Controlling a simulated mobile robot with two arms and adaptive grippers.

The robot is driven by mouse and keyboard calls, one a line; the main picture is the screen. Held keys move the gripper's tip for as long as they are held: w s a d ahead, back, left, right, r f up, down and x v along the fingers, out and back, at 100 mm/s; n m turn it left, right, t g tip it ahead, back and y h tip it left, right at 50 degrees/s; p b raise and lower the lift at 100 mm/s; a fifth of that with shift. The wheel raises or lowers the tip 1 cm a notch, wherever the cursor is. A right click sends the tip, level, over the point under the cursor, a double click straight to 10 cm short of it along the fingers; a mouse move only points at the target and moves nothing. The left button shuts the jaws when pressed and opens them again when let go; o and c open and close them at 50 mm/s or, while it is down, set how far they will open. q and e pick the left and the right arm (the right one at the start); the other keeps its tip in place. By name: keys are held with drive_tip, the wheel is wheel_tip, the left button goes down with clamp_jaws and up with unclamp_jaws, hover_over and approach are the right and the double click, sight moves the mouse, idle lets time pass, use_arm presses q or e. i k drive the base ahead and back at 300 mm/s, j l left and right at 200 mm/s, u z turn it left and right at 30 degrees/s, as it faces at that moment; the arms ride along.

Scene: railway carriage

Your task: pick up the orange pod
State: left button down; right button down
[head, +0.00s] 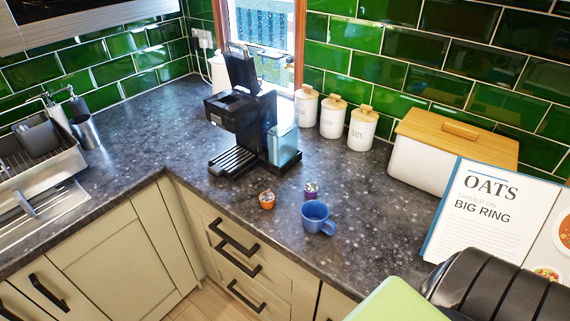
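The orange pod (266,200) stands on the dark speckled worktop (160,130), near its front edge and in front of the coffee machine. A purple pod (311,190) stands to its right and slightly farther back. A blue mug (317,217) is right of the orange pod, nearer the front edge, apart from it. Neither of my grippers shows in the head view, and nothing touches the orange pod.
A black coffee machine (240,112) with its lid raised stands behind the pods. Several white canisters and a white bread bin (424,157) line the wall. An open recipe book (487,212) stands right. A sink with a dish rack is left. Drawer handles jut out below the worktop.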

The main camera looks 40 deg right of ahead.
sight(266, 198)
drive_tip(key=z, duration=1.05)
